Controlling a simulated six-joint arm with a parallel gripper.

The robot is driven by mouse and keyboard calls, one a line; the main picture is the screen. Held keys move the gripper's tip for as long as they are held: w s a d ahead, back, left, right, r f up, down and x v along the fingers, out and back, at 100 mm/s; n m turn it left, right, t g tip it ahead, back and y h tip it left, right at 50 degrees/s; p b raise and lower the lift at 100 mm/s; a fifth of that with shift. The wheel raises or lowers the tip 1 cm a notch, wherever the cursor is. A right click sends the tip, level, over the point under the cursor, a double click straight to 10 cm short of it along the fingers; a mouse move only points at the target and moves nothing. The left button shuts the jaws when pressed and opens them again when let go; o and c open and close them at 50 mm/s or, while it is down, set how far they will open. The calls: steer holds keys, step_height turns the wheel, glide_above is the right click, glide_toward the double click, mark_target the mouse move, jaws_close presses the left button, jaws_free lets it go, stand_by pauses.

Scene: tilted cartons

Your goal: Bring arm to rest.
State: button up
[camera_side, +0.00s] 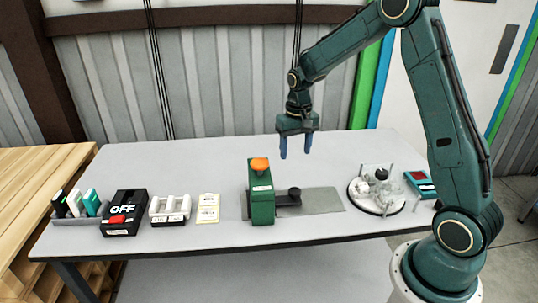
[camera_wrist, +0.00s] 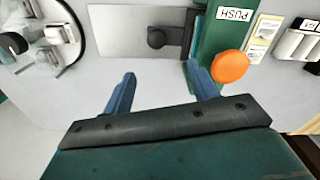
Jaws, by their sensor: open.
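My gripper (camera_side: 295,146) is open and empty in the air above the table, behind the green box and the grey plate in the side view. Its two blue fingers point down with a clear gap between them. In the wrist view my gripper (camera_wrist: 160,88) shows both fingers apart with only bare table between them. The right finger overlaps the edge of the green box in that view. Nothing is held.
A green box (camera_side: 262,204) with an orange button (camera_side: 260,164) stands mid-table beside a grey plate (camera_side: 322,200). A round white dish (camera_side: 364,201) holds clear pieces at right. A black OFF box (camera_side: 124,212) and white items (camera_side: 170,208) stand left. The table's back is clear.

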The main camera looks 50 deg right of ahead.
steer(key=s+a+r+n+t, duration=0.1)
steer(key=s+a+r, duration=0.35)
steer(key=r, duration=0.25)
steer(key=s+a+r+n+t, duration=0.1)
steer(key=s+a+r+n, duration=0.1)
steer(key=s+a+r, duration=0.4)
steer(key=s+a+r+n+t, duration=0.1)
steer(key=s+r, duration=0.1)
steer(key=s, duration=0.5)
steer(key=s+a+r+n+t, duration=0.1)
steer(key=s+a+r+t, duration=0.1)
steer(key=s, duration=0.5)
steer(key=shift+s+a+n, duration=0.2)
steer(key=shift+s+n, duration=0.2)
